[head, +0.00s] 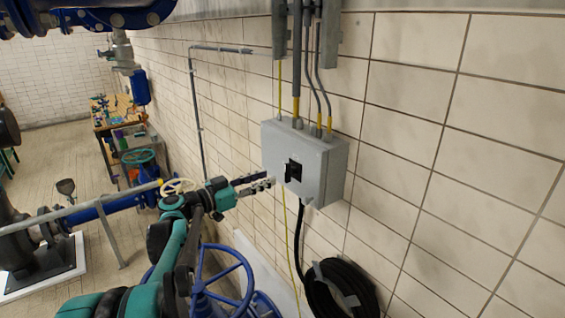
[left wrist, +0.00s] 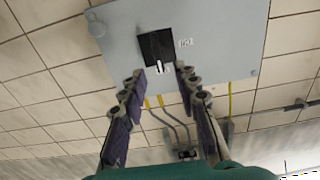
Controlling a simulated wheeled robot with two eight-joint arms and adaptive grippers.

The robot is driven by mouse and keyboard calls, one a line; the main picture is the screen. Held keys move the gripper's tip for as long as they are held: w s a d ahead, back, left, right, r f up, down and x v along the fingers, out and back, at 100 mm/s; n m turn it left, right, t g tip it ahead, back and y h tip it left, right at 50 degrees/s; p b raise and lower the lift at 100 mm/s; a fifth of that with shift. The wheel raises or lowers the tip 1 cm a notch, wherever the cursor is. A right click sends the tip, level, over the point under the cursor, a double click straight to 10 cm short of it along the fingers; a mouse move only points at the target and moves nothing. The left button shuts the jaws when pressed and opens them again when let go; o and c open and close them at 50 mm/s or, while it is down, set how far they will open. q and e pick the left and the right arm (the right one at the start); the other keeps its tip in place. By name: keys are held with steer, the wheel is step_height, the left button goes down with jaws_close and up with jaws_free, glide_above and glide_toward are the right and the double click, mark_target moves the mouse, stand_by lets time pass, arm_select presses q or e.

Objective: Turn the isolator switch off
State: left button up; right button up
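The isolator switch (head: 293,171) is a black square plate with a small handle on the front of a grey wall box (head: 325,165). In the left wrist view the black switch (left wrist: 156,46) sits on the box face, and its handle shows near the plate's lower edge. My left gripper (head: 268,183) is just left of the switch in the head view. In the left wrist view its two fingers (left wrist: 160,73) are apart and empty, with the switch just beyond the gap between their tips. I cannot tell whether they touch the box. My right gripper is not in view.
Grey cables and conduits (head: 297,70) enter the box from above. A coiled black hose (head: 340,290) hangs on the wall below. A blue handwheel (head: 222,280) stands beneath my left arm. A workbench (head: 115,115) stands far back. The tiled wall right of the box is clear.

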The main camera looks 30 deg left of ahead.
mark_target(285, 172)
arm_select(q)
steer(key=p+x, duration=0.1)
steer(key=x, duration=0.4)
steer(key=shift+w+d, duration=0.25)
steer(key=shift+w, duration=0.05)
steer(key=shift+w+d, duration=0.25)
steer(key=shift+w, duration=0.45)
jaws_close()
